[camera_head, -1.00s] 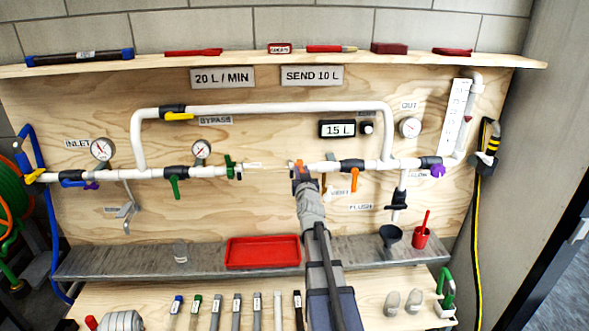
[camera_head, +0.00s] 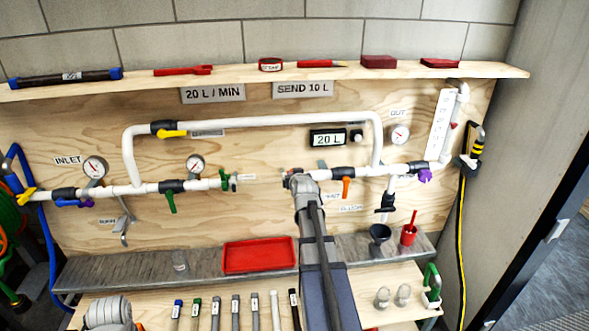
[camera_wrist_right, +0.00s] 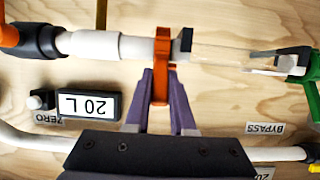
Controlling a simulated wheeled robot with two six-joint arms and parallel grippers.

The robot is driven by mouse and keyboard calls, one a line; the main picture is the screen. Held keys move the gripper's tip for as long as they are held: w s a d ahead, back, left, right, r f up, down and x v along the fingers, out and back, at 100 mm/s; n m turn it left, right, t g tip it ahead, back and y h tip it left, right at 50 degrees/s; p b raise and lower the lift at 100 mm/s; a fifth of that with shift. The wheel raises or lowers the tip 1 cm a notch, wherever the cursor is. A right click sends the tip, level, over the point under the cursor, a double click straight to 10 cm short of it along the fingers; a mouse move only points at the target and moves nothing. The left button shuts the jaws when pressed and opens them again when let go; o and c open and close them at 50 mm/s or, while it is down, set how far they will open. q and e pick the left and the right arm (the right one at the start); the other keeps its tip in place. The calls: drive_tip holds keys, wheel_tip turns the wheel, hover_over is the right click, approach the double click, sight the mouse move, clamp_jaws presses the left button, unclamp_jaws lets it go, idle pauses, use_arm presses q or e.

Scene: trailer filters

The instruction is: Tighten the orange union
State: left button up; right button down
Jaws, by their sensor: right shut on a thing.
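The orange union (camera_wrist_right: 162,62) is a ring with tabs on the white pipe, at one end of a clear housing (camera_wrist_right: 228,57) in the right wrist view. My right gripper (camera_wrist_right: 161,92) has its two purple fingers shut on the union's tab from the display's side. In the head view my right arm reaches up to the pipe, and the right gripper (camera_head: 294,182) mostly hides the union. The green union (camera_head: 226,179) is at the other end of the clear housing; it also shows in the right wrist view (camera_wrist_right: 297,62). My left gripper is not in view.
A display reading 20 L (camera_head: 327,138) and the white bypass pipe (camera_head: 260,121) are near the right gripper. An orange-handled valve (camera_head: 346,187) is just right of it. A red tray (camera_head: 258,255) lies on the grey shelf below. Several tools stand along the front bench.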

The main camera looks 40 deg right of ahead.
drive_tip(key=r+g+y+p, duration=0.1)
drive_tip(key=p, duration=0.1)
drive_tip(key=w+g+p, duration=0.1)
drive_tip(key=p, duration=0.2)
drive_tip(key=shift+w+d+r+y, duration=0.15)
drive_tip(key=shift+d+r+y, duration=0.2)
drive_tip(key=shift+d+y, duration=0.05)
drive_tip(key=shift+w+d+f+g+y+p, duration=0.15)
drive_tip(key=shift+g+y+p, duration=0.25)
drive_tip(key=shift+g+p, duration=0.65)
drive_tip(key=c, duration=0.8)
unclamp_jaws()
drive_tip(key=shift+w, duration=0.1)
drive_tip(key=shift+o, duration=0.2)
drive_tip(key=p+v, duration=0.5)
drive_tip(key=v, duration=0.3)
drive_tip(key=shift+p, duration=0.4)
